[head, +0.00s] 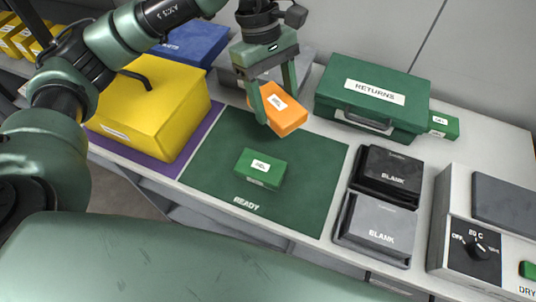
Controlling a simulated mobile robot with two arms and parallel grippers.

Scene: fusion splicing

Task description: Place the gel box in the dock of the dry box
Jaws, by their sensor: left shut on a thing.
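My left gripper (277,106) is shut on an orange box (291,119) with a white label and holds it tilted above the back of the green READY mat (318,160). A green box (262,177) with a white label lies on the middle of that mat, below and in front of the held box. The labels are too small to read surely, so I cannot tell which one is the gel box. The dry box (456,211), with a dial and a grey lid, stands at the right edge, partly cut off. Its dock is not clearly visible. My right gripper is out of view.
A green RETURNS case (345,113) stands behind the mat, with a small green box (444,126) beside it. Black (370,189) and grey (352,235) BLANK trays lie between mat and dry box. A yellow case (145,120) stands left on a purple mat (197,137).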

